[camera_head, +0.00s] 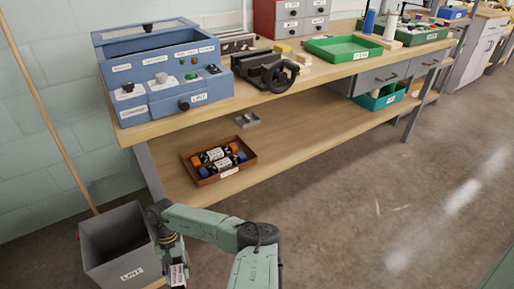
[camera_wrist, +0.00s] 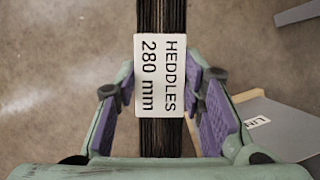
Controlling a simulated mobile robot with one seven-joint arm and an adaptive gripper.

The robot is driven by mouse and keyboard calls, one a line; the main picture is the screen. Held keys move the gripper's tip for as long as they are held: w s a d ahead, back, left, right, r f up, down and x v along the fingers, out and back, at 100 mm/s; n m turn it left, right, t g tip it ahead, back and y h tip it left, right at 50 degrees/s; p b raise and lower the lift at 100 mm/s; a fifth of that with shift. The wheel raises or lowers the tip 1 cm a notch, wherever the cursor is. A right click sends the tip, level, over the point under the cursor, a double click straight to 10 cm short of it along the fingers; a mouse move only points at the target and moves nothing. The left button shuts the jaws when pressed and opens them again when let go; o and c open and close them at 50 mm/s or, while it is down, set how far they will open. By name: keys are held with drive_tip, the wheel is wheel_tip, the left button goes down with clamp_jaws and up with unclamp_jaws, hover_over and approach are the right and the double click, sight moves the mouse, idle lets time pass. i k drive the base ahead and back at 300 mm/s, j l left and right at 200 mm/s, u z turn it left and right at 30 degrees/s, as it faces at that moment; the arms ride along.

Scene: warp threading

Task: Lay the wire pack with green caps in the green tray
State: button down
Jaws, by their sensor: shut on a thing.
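A wire pack (camera_wrist: 162,20) of dark, straight wires with a white label reading "HEDDLES 280 mm" runs up and down through the wrist view. My gripper (camera_wrist: 166,85) is shut on it, with purple pads on both sides of the label. The pack's ends are out of the wrist view, so its cap colour cannot be told. In the head view my gripper is low at the left, beside the grey bin, partly hidden by my arm. A green tray (camera_head: 318,47) lies on the bench top, far to the upper right of my gripper.
The grey bin (camera_head: 108,247) stands on the floor left of my arm. A brown tray (camera_head: 207,181) on the lower shelf holds rolls with orange and blue ends. A vise (camera_head: 266,72) stands left of the green tray. A teal bin (camera_head: 367,101) sits at the right of the lower shelf.

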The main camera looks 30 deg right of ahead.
sight(349, 50)
drive_tip(key=l, duration=0.7)
drive_tip(key=l+u, duration=0.15)
drive_tip(key=l, duration=1.3)
drive_tip(key=l+u, duration=0.15)
drive_tip(key=l, duration=1.3)
drive_tip(key=k+l+u, duration=0.15)
drive_tip(key=l, duration=1.25)
drive_tip(key=k+u, duration=0.05)
